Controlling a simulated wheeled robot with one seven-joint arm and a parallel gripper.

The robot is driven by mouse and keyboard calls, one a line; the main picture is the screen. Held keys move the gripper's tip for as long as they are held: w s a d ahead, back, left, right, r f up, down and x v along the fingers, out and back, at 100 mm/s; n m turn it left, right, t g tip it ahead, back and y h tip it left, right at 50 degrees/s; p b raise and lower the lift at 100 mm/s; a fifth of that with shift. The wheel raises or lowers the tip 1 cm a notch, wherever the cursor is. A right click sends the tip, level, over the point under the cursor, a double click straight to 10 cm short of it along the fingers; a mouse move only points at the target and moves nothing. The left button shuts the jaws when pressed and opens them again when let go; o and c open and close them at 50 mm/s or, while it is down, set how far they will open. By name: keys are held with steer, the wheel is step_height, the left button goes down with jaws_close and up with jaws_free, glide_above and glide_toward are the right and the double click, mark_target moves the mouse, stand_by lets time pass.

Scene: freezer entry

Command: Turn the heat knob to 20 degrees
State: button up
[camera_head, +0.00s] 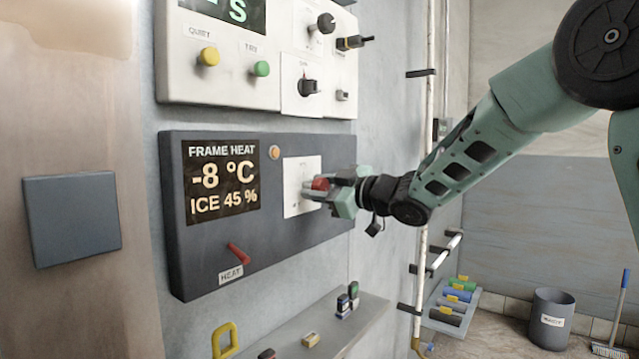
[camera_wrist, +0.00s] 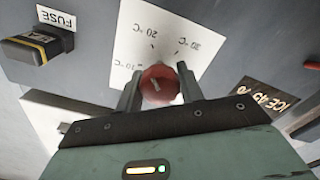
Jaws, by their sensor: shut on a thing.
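The red heat knob (camera_head: 320,184) sits on a white dial plate (camera_head: 300,168) on the dark FRAME HEAT panel (camera_head: 290,250). In the wrist view the knob (camera_wrist: 160,86) is between the two fingers of my gripper (camera_wrist: 158,76), which is shut on it. The plate (camera_wrist: 150,35) shows upside-down marks reading 10, 20 and 30 °C. A short pale mark shows on the knob's face; I cannot tell exactly which value it points to. The display (camera_head: 222,187) reads -8 °C and ICE 45 %. In the head view my gripper (camera_head: 322,190) partly hides the knob.
A red HEAT lever (camera_head: 238,254) is low on the panel and a small amber button (camera_head: 274,152) is above the plate. A white panel (camera_head: 230,80) with knobs is overhead. A shelf (camera_head: 360,318) with small items lies below. A FUSE-labelled part (camera_wrist: 38,45) is nearby.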

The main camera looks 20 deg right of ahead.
stand_by(0.4)
steer(key=o, duration=1)
steer(key=shift+d, duration=0.1)
steer(key=b+v, duration=0.3)
steer(key=v, duration=1.4)
steer(key=shift+s, duration=0.15)
